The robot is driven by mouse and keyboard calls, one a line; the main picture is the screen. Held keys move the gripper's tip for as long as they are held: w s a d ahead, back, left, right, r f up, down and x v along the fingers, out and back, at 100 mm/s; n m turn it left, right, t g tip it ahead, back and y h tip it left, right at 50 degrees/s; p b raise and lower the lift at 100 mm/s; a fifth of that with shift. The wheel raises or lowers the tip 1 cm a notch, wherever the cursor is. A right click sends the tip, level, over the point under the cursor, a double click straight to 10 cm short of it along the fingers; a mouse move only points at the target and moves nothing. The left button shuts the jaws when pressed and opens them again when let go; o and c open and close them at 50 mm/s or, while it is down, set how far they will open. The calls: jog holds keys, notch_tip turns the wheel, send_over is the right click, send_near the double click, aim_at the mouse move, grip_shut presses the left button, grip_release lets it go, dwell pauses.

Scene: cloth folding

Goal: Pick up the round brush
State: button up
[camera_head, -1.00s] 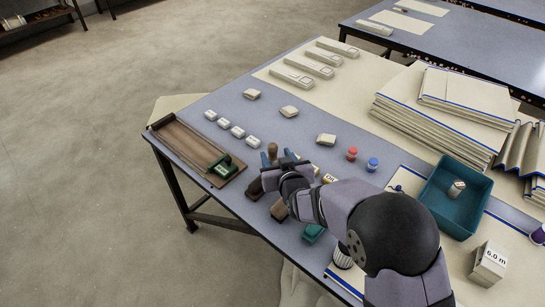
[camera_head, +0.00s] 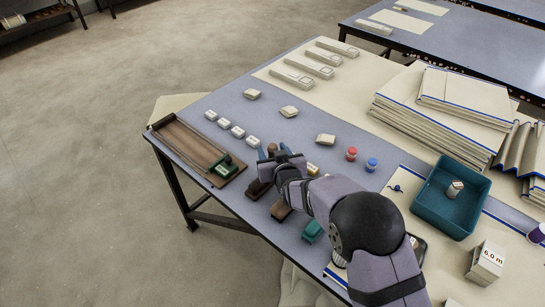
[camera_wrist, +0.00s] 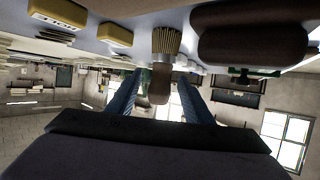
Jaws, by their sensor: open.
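The round brush (camera_wrist: 166,42) stands upright with pale bristles down on the table and a brown wooden handle. It appears inverted in the wrist view. My gripper (camera_wrist: 159,88) is open, its two blue fingers on either side of the brush handle, with visible gaps. In the head view the handle top (camera_head: 272,147) shows between the fingers of my gripper (camera_head: 273,152). The bristles are hidden there by my gripper.
A dark brown brush (camera_wrist: 250,35) lies close beside the round brush. Yellow labelled blocks (camera_wrist: 115,35) sit on the other side. A wooden tray (camera_head: 185,145), several white pieces (camera_head: 224,124), a green block (camera_head: 312,231) and a teal bin (camera_head: 455,215) are on the table (camera_head: 265,125).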

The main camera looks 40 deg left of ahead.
jog(key=shift+c, duration=0.6)
jog(key=c, duration=1)
jog(key=shift+r, duration=0.2)
notch_tip(320, 180, up, 10)
jog(key=shift+f+b, duration=0.1)
jog(key=shift+b, duration=0.25)
